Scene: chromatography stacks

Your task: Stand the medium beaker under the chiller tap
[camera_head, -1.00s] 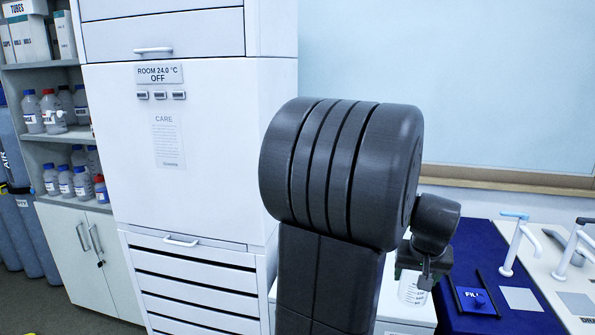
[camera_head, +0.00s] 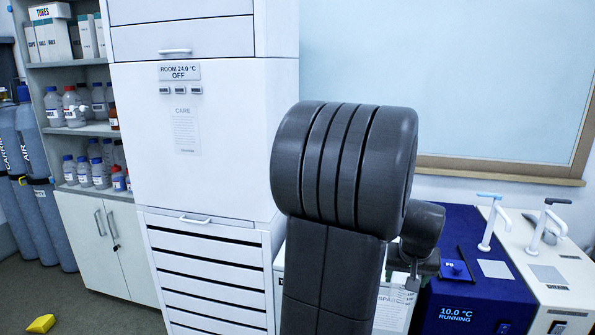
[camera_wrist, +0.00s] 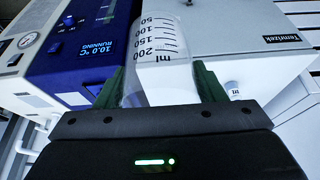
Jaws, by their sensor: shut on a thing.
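The medium beaker (camera_wrist: 165,50) is clear, with dark marks up to 200 ml. In the wrist view my gripper (camera_wrist: 160,92) is shut on it, a green finger on each side. The blue chiller (camera_head: 462,292) shows "10.0 °C RUNNING" on its front; it also appears in the wrist view (camera_wrist: 75,65), left of the beaker. The chiller tap (camera_head: 489,222), white with a blue handle, rises at the right of its top, by a pale square plate (camera_head: 495,268). In the head view my arm hides most of the gripper, and the beaker cannot be made out clearly. The beaker is apart from the tap.
A white unit (camera_head: 560,272) with a black-handled tap (camera_head: 545,226) stands right of the chiller. A tall white cabinet (camera_head: 215,150) stands left of my arm. A yellow object (camera_head: 41,324) lies on the floor.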

